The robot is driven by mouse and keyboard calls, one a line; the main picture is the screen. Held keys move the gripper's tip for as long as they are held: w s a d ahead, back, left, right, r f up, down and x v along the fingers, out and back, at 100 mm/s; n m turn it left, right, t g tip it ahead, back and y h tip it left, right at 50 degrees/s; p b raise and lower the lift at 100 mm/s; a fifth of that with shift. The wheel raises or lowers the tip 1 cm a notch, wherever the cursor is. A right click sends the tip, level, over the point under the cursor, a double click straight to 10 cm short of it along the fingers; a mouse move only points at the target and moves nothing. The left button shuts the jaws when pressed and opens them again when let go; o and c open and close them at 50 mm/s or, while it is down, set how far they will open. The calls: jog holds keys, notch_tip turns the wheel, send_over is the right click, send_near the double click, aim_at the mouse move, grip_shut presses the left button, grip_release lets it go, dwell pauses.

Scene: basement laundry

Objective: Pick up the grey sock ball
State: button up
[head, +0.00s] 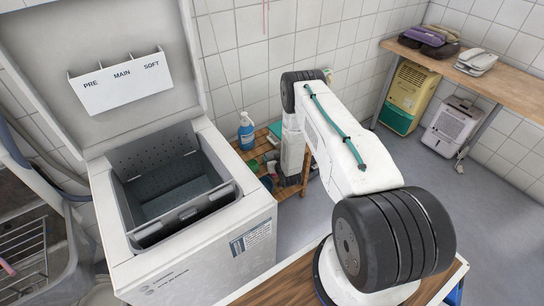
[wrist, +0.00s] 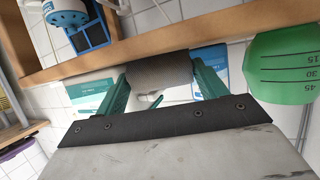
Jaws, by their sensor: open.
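The grey sock ball (wrist: 158,72) shows in the wrist view as a dark grey, rounded bundle at the wooden shelf edge. My gripper (wrist: 161,78) is open, with one green finger on each side of the ball. I cannot tell whether either finger touches it. In the head view my arm reaches over to the low wooden shelf (head: 291,208) beside the washer. My gripper's fingers and the sock ball cannot be made out clearly there.
A green measuring cup (wrist: 283,68) stands close to the right finger. A blue-labelled bottle (head: 246,132) stands on the shelf. The open top-loading washer (head: 205,245) is to the left. Grey floor (head: 430,180) is clear at right.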

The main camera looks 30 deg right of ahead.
jog(key=shift+w+d+f, duration=0.1)
jog(key=shift+w+f, duration=0.05)
jog(key=shift+w, duration=0.3)
jog(key=c, duration=0.6)
jog(key=shift+c, duration=0.2)
